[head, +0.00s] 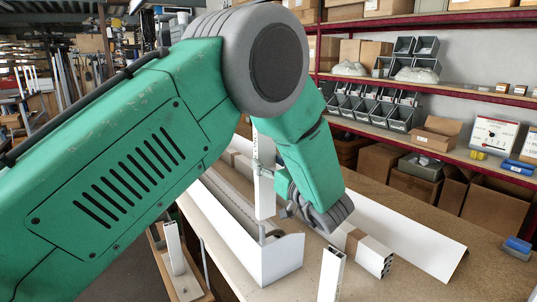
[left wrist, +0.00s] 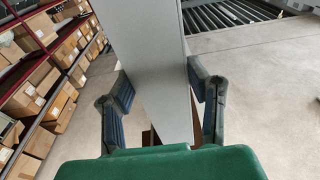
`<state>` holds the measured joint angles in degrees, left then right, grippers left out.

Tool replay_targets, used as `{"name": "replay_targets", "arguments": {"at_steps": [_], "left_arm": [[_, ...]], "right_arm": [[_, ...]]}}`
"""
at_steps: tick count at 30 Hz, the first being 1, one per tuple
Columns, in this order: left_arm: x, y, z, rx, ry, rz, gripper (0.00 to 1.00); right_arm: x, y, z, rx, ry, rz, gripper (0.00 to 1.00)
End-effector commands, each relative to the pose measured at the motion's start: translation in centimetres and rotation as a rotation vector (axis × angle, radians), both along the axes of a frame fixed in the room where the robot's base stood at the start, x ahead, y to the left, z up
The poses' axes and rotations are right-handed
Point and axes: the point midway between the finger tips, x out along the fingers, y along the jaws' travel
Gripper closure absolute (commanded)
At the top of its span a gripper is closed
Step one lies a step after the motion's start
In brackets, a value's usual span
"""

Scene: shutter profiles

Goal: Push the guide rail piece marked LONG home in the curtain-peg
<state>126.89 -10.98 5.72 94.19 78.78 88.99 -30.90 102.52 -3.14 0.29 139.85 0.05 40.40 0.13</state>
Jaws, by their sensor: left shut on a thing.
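A white upright profile (head: 264,190) with small dark marks near its top stands in front of my left gripper in the head view. My left gripper (head: 290,208) is shut on this profile; in the left wrist view its fingers (left wrist: 163,108) lie on both sides of the pale profile (left wrist: 160,50). I cannot read the word LONG on it. Its lower end is above or at the corner of a long white open box (head: 283,262); whether they touch I cannot tell. A dark curved part sits inside the box. I cannot make out the curtain-peg. My right gripper is not in view.
A taped bundle of white profiles (head: 368,252) and a long white panel (head: 410,235) lie on the wooden bench. Short white profiles stand upright at the front (head: 332,276) and on a low stand at left (head: 173,248). Shelves with boxes and grey bins (head: 400,118) stand behind.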

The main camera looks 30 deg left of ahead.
Motion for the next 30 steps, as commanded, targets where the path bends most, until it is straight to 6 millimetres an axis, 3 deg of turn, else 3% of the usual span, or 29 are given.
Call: {"name": "replay_targets", "arguments": {"at_steps": [8,30], "left_arm": [[0.01,-0.02,-1.18,0.001,-0.001,-0.001,0.94],[-0.09,-0.26,-1.25,0.002,0.002,0.026,0.94]], "right_arm": [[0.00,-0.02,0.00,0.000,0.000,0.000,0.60],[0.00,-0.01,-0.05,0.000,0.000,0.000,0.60]]}}
